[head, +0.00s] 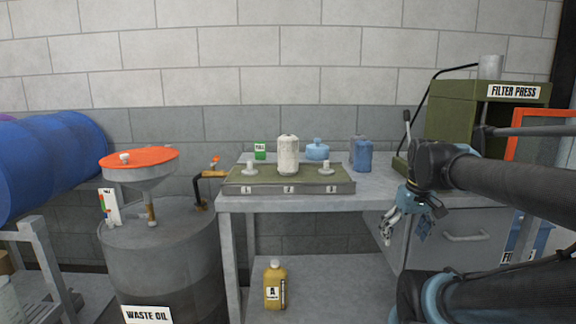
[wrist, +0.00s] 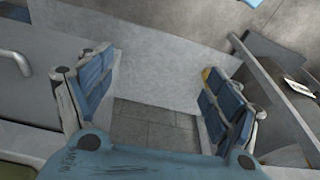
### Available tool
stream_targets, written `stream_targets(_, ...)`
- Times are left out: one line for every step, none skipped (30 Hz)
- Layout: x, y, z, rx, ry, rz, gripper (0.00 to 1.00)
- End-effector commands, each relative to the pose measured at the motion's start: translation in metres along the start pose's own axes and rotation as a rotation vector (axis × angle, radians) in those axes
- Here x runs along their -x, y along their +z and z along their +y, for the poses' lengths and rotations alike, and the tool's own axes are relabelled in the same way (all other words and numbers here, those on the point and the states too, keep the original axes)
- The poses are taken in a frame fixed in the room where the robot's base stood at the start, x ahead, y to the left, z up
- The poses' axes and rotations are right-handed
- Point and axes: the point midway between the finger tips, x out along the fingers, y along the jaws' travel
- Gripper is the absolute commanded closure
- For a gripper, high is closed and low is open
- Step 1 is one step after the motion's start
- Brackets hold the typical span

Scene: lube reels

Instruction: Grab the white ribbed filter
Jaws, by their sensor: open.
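A white filter (head: 288,155) stands upright on the middle spot, marked 2, of the low green-topped tray (head: 340,188) on the workbench. Its ribs are too small to make out clearly. My gripper (head: 392,232) is at the front right of the bench, below the tray's height and well to the right of the filter, not touching it. In the wrist view my gripper (wrist: 155,75) has its blue-padded fingers spread wide, with nothing between them. The filter does not show in the wrist view.
Blue containers (head: 361,154) stand behind the tray's right end. The olive filter press (head: 470,115) is on the right. A waste oil drum (head: 160,245) with an orange-topped funnel stands left. A yellow bottle (head: 275,285) sits on the lower shelf. The bench top (head: 375,192) right of the tray is clear.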

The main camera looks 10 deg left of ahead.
Motion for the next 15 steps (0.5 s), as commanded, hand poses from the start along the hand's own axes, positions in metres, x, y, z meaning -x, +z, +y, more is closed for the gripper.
stream_targets(0.019,-0.020,-0.006,0.073,-0.019,-0.003,0.16)
stream_targets(0.029,-0.031,-0.009,0.115,-0.030,-0.004,0.16)
stream_targets(0.041,-0.045,-0.014,0.172,-0.045,-0.005,0.16)
stream_targets(0.050,-0.055,-0.017,0.213,-0.055,-0.006,0.16)
stream_targets(0.059,-0.065,-0.022,0.256,-0.067,-0.007,0.16)
stream_targets(0.070,-0.078,-0.027,0.310,-0.082,-0.007,0.16)
stream_targets(0.079,-0.088,-0.031,0.352,-0.093,-0.008,0.16)
stream_targets(0.087,-0.098,-0.036,0.394,-0.104,-0.008,0.16)
stream_targets(0.098,-0.112,-0.042,0.450,-0.120,-0.007,0.16)
stream_targets(0.106,-0.122,-0.047,0.493,-0.131,-0.005,0.16)
stream_targets(0.115,-0.132,-0.052,0.536,-0.142,-0.004,0.16)
stream_targets(0.125,-0.146,-0.060,0.594,-0.159,-0.002,0.16)
stream_targets(0.133,-0.155,-0.066,0.637,-0.171,0.000,0.16)
stream_targets(0.141,-0.166,-0.072,0.680,-0.183,0.001,0.16)
stream_targets(0.151,-0.179,-0.080,0.737,-0.199,0.004,0.16)
